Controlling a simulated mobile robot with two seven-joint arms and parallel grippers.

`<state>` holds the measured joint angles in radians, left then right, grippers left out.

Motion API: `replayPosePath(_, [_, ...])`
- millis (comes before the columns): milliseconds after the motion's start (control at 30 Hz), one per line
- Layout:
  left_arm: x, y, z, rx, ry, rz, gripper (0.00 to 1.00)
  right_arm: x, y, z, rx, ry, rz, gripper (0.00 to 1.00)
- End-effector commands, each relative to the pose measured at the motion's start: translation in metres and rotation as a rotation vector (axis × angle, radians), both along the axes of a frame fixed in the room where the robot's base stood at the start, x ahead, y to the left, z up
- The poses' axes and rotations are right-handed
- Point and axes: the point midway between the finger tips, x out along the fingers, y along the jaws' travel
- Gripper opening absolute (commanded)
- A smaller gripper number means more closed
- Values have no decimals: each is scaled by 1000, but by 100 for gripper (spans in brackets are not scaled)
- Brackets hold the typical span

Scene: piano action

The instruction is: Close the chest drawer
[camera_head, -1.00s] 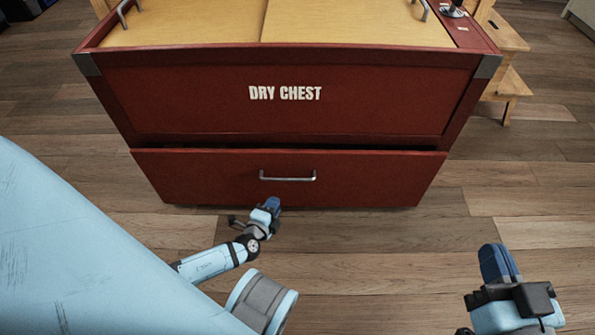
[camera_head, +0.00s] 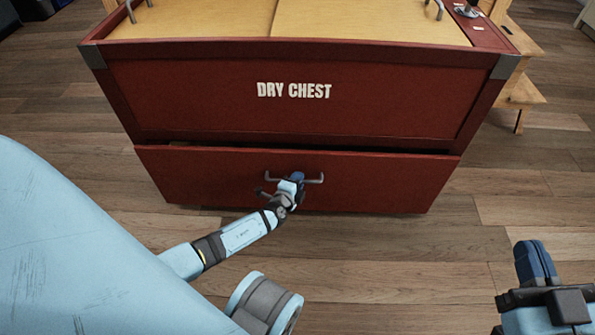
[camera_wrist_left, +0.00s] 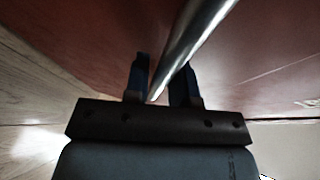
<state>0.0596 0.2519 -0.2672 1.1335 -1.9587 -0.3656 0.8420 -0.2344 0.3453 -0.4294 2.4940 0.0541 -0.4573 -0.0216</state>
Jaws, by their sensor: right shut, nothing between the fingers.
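The red chest drawer (camera_head: 220,177) is at the bottom of the dry chest (camera_head: 200,95). It stands slightly out, with a dark gap along its top edge. Its metal handle (camera_head: 316,181) is mid-front. My left gripper (camera_head: 297,178) is at the handle and covers its middle. In the left wrist view, the handle bar (camera_wrist_left: 195,40) runs between the two blue fingers of my left gripper (camera_wrist_left: 160,85), which look apart; contact is not clear. My right gripper (camera_head: 537,262) is shut and empty, at lower right, away from the chest.
The chest top has pale wooden lids (camera_head: 350,20) with metal handles. A wooden step stool (camera_head: 520,95) stands behind the chest at right. The wooden floor (camera_head: 400,255) in front of the drawer is clear apart from my arms.

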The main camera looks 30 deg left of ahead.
Motion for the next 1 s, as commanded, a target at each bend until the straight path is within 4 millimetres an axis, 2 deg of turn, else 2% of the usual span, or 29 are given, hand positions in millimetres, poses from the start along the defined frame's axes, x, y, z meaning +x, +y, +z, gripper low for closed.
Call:
replayPosePath(133, [0,0,0,0,0,0,24,-1,0,1,-2,-2,2,0])
replayPosePath(233, [0,0,0,0,0,0,1,-1,0,1,-2,-2,1,0])
replayPosePath(267, [0,0,0,0,0,0,0,-1,0,1,-2,-2,1,0])
replayPosePath(467, [3,1,1,1,-2,-1,0,0,0,2,1,-2,0,0])
replayPosePath(733, [35,19,1,0,-2,-4,0,0,0,1,5,0,-1,0])
replayPosePath(1000, [40,24,1,0,-1,0,0,1,0,0,4,2,-3,0])
